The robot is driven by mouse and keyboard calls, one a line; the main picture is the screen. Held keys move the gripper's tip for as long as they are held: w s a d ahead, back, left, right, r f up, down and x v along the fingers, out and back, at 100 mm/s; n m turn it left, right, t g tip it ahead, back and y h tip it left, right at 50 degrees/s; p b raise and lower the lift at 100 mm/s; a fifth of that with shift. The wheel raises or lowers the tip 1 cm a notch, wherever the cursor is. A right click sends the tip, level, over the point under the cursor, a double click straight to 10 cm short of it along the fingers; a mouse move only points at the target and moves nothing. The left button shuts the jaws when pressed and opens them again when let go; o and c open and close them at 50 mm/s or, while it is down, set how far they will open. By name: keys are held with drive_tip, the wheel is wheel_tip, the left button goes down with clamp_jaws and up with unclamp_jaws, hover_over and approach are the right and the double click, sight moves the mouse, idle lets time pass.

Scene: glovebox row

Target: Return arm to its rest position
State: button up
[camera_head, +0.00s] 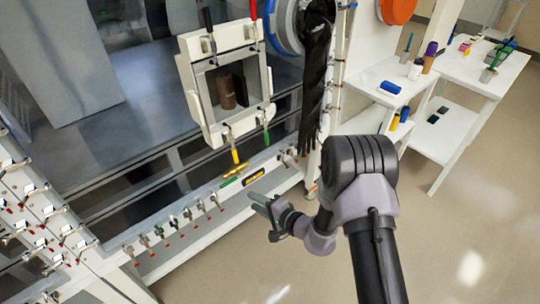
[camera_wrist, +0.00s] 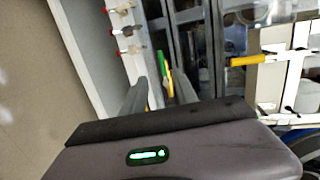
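My arm reaches in from the lower right in the head view. It is bent at a large dark joint, and my gripper (camera_head: 256,203) points left, in front of the glovebox ledge (camera_head: 170,262). In the wrist view my gripper (camera_wrist: 158,82) shows two grey fingers standing apart with a gap between them. I see nothing held in the gap. Green and yellow items show beyond the fingers. The fingertips look apart from the ledge, but the exact distance is hard to tell.
A white-framed port (camera_head: 188,78) with a brown cylinder (camera_head: 226,92) inside stands behind the ledge. A black glove (camera_head: 314,90) hangs right of it. White tables (camera_head: 455,125) with a blue cylinder (camera_head: 390,87) stand at right. The floor (camera_head: 460,240) at lower right is clear.

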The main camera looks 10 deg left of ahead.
drive_tip(key=s+r+n+g+y, duration=0.1)
drive_tip(key=s+r+n+g, duration=0.2)
drive_tip(key=r, duration=0.7)
drive_tip(key=s+r+n+g, duration=0.1)
drive_tip(key=s+r+g, duration=0.2)
drive_tip(key=s+r, duration=0.55)
drive_tip(key=s+d+r+t+h, duration=0.1)
drive_tip(key=s+d+r+h, duration=0.2)
drive_tip(key=d, duration=0.5)
drive_tip(key=s+d+r+m+t+h, duration=0.1)
drive_tip(key=s+d+r+t+h, duration=0.1)
drive_tip(key=s+d+r+h, duration=0.2)
drive_tip(key=s+d+r+t+h, duration=0.1)
drive_tip(key=s+d+r+h, duration=0.3)
drive_tip(key=d, duration=0.9)
drive_tip(key=s, duration=0.3)
drive_tip(key=shift+s+m, duration=0.15)
drive_tip(key=shift+m, duration=0.25)
